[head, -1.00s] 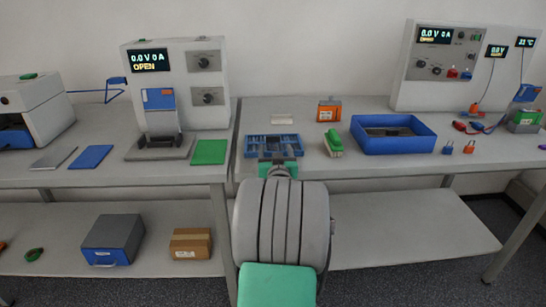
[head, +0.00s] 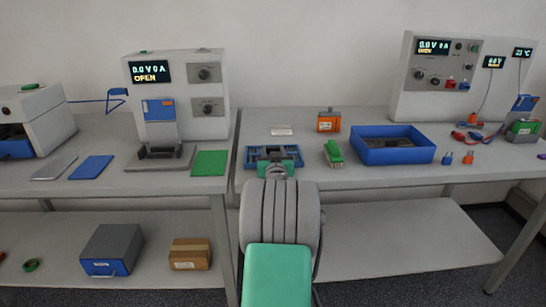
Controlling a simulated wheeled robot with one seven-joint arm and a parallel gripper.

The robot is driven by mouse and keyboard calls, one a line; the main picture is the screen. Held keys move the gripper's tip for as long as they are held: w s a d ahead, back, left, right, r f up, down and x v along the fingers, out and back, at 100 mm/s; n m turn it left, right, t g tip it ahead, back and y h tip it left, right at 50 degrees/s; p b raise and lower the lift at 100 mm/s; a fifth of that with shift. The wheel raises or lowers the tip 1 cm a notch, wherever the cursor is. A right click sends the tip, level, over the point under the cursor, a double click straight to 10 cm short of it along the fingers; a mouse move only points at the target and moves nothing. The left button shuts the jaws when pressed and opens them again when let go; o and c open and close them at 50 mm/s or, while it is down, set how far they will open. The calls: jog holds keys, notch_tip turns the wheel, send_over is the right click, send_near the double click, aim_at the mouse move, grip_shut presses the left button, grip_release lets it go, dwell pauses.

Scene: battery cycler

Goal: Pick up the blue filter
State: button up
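A flat blue sheet (head: 91,168) lies on the left bench, between a grey sheet and a cycler's base; it may be the blue filter, but I cannot tell for sure. My gripper (head: 275,158) is far to its right, over or in front of a blue compartmented tray (head: 251,160) on the right bench. My gripper and wrist hide the middle of that tray. The fingers are too small and too covered to show whether they are open or shut, or whether they touch anything.
A grey sheet (head: 54,168) and a green sheet (head: 209,163) lie on the left bench. A cycler (head: 207,85) stands behind them. A blue bin (head: 393,156), a green-and-white block (head: 333,153) and an orange block (head: 328,121) are on the right bench.

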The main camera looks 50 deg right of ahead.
jog(key=c, duration=0.8)
